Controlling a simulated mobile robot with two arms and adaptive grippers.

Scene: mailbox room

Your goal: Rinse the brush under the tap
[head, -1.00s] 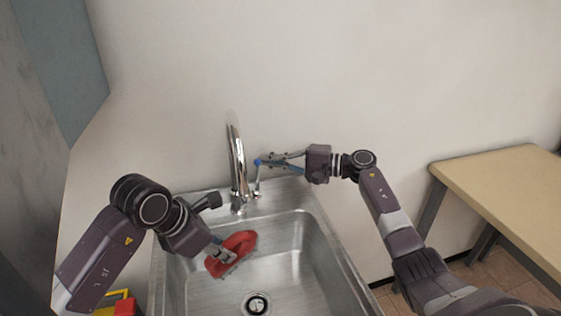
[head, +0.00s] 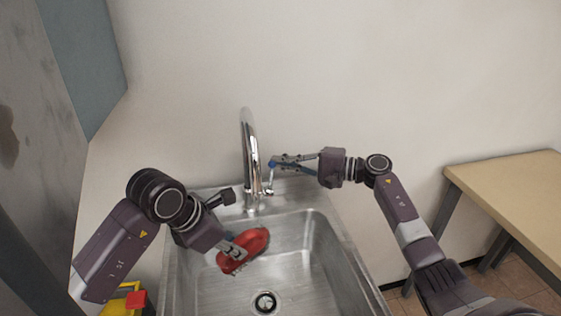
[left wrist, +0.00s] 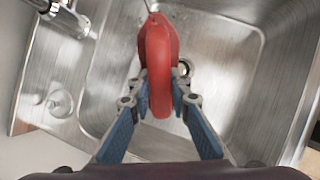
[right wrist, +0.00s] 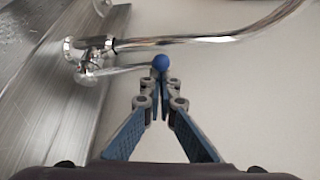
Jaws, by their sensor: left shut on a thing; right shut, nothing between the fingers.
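The red brush (head: 243,251) is held in the sink basin by my left gripper (head: 234,248), shut on it. In the left wrist view the brush (left wrist: 157,60) sits between the two fingertips (left wrist: 160,92); its bristles are mostly hidden. The chrome tap (head: 249,145) rises behind the basin, with the brush below and in front of it. My right gripper (head: 276,163) is shut and empty, its tips at the blue knob (head: 271,164) of the tap lever (right wrist: 122,69). The knob (right wrist: 161,62) also shows in the right wrist view. I cannot make out running water for sure.
The steel sink (head: 335,258) has a drain (head: 265,302) near its front. A yellow and red object (head: 127,301) stands left of the sink. A wooden table (head: 510,190) is at the right. A grey cabinet (head: 45,120) is at the left.

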